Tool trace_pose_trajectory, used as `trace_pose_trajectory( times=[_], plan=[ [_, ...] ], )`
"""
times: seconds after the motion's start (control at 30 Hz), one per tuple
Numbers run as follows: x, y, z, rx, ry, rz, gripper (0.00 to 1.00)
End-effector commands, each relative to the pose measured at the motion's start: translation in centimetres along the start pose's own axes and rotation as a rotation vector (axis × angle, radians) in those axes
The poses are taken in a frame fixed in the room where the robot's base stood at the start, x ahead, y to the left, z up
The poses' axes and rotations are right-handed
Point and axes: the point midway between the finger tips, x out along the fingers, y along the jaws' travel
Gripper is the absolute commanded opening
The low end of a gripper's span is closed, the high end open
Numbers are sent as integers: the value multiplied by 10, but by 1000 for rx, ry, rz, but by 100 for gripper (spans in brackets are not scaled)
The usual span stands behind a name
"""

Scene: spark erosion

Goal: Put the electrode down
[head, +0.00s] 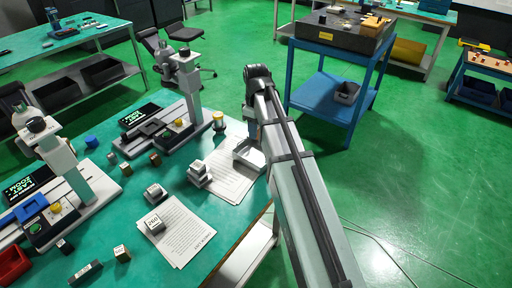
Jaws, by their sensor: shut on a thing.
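My arm reaches in from the lower right, and its wrist bends down over the right edge of the green bench (232,222). My gripper (248,153) is at its lower end, above or at a printed sheet (228,182). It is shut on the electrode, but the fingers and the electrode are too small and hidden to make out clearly. I cannot tell whether the electrode touches the bench. Grey labelled blocks stand on the bench left of my gripper: a stepped one (199,174), a small one (155,194) and one marked 260 (153,225).
Two measuring stands (187,85) (60,155) with screens occupy the bench's left part. A blue trolley (327,95) stands beyond. Green floor is open at right.

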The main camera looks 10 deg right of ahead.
Motion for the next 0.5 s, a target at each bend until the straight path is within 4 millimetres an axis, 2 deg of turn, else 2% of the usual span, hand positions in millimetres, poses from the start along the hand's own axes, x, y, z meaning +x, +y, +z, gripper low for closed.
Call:
trace_pose_trajectory(
  times=[0.27, 0.5],
  plan=[
    [3, 0, 0, 111, -2, -2, 0],
    [29, -1, 1, 115, -3, -3, 0]
  ],
)
